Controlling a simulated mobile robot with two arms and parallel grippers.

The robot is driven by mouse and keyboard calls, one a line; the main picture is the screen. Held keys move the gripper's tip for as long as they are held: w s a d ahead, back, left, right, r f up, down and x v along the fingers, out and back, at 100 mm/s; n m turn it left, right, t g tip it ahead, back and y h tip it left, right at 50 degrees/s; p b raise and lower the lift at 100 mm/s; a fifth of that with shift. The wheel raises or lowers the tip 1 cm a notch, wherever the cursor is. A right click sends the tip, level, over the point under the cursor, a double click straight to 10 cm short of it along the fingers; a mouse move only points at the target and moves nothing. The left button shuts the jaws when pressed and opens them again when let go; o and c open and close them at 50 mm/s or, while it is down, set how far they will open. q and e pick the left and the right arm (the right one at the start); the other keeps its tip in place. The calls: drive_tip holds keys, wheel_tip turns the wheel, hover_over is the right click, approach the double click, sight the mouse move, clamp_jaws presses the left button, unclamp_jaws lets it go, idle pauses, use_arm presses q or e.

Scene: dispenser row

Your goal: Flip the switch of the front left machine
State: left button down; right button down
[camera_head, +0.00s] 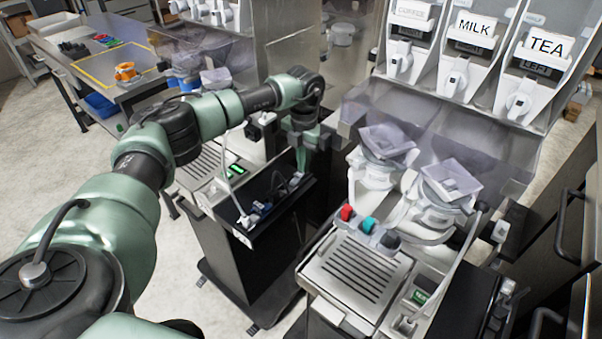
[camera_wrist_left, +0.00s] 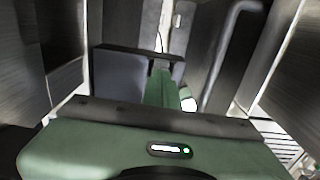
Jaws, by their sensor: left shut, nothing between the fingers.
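Two machines show in the head view. The left machine (camera_head: 205,165) has a slatted drip tray, a green display (camera_head: 236,170) and a pale lever (camera_head: 243,217) at its front corner. A small white-and-black fitting (camera_head: 263,119) sits on its far right side; I cannot tell if it is the switch. My left gripper (camera_head: 302,160) points down beside this machine's right side, behind its dark side panel, shut and empty. In the left wrist view the gripper's green fingers (camera_wrist_left: 160,88) reach into a narrow gap between dark and metallic panels. Any contact is hidden. My right gripper is out of view.
The right machine (camera_head: 355,270) stands close by, with coloured knobs (camera_head: 367,225) and clear hoppers (camera_head: 450,178). Dispensers labelled MILK (camera_head: 468,45) and TEA (camera_head: 535,65) hang behind it. A workbench (camera_head: 110,75) stands at the back left. Floor is clear at left.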

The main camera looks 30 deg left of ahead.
use_arm(q)
wheel_tip(320, 180, up, 7)
drive_tip(key=p, duration=0.4)
drive_tip(key=shift+f, duration=0.15)
idle(0.5)
